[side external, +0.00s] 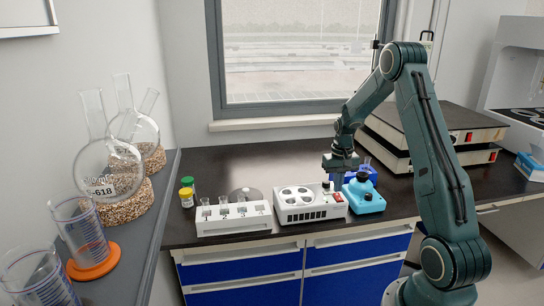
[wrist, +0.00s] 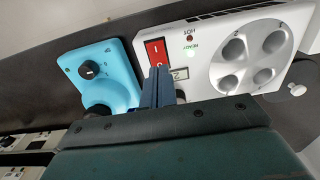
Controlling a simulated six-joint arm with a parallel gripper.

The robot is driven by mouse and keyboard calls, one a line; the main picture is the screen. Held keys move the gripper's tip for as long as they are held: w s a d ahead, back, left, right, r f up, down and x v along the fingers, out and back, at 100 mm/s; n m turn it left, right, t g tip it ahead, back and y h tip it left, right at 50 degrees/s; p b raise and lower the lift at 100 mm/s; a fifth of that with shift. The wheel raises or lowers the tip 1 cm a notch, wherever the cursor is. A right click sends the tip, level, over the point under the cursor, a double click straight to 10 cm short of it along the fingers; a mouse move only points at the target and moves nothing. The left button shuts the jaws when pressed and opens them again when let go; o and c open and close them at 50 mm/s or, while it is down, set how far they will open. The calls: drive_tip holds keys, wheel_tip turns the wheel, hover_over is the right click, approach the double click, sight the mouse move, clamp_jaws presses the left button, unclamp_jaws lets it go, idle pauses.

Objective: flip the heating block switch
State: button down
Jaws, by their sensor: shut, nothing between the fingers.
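The white heating block (side external: 296,216) stands on the dark bench, with round wells in its top. It also shows in the wrist view (wrist: 201,40). Its red rocker switch (wrist: 155,50) is at the block's edge, marked with a line and a circle. In the side view the red switch (side external: 338,198) is small, right below my gripper (side external: 338,190). In the wrist view my gripper (wrist: 157,72) has its blue-grey fingers shut and empty, with the tips at the near edge of the switch. I cannot tell whether they touch it, nor the switch's position.
A blue device (side external: 368,203) with black knobs stands close to the right of the heating block; it also shows in the wrist view (wrist: 95,72). A white rack (side external: 233,225) with several small beakers stands to the left. Flat grey units (side external: 440,125) are stacked behind at right.

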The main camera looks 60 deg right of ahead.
sight(336, 194)
drive_tip(key=shift+f, duration=0.7)
idle(0.6)
drive_tip(key=shift+r, duration=3.55)
drive_tip(key=shift+a+r, duration=0.1)
